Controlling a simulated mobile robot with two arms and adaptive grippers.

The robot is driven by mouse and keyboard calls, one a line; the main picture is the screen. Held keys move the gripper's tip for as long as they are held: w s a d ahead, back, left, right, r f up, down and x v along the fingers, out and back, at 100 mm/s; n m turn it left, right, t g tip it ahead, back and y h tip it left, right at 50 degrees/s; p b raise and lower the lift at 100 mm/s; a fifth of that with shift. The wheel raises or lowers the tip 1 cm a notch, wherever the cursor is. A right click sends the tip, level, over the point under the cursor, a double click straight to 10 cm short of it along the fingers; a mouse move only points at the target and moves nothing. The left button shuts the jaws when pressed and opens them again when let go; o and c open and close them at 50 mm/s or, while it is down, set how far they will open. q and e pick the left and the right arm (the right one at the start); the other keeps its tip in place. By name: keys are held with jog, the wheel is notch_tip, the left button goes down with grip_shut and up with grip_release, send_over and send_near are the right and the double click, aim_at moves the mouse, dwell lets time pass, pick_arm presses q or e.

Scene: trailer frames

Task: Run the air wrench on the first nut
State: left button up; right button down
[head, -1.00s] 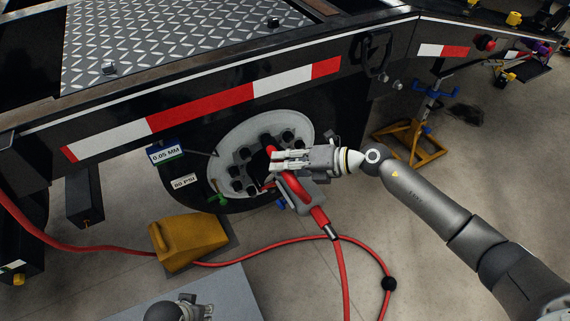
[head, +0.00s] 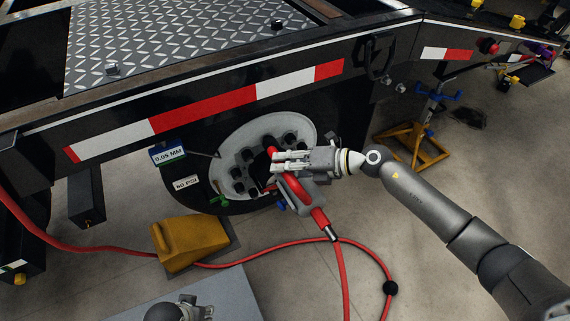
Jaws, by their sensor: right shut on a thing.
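The wheel (head: 232,158) has a pale rim with several dark nuts around its hub, under the trailer's side. My right gripper (head: 276,163) is shut on the air wrench (head: 313,200), which has a red and grey body and a red hose at its handle. The wrench's nose points at the wheel's hub, at the right part of the nut ring. The gripper and wrench hide that part, so I cannot tell whether the socket sits on a nut.
The red hose (head: 290,241) loops over the floor. A yellow jack stand (head: 412,145) is at the right. The trailer's striped side rail (head: 205,108) runs above the wheel.

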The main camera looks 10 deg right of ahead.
pick_arm(q)
jog(key=shift+r, duration=0.1)
pick_arm(e)
jog(key=shift+w+a+r, duration=0.1)
jog(key=shift+w+r, duration=0.1)
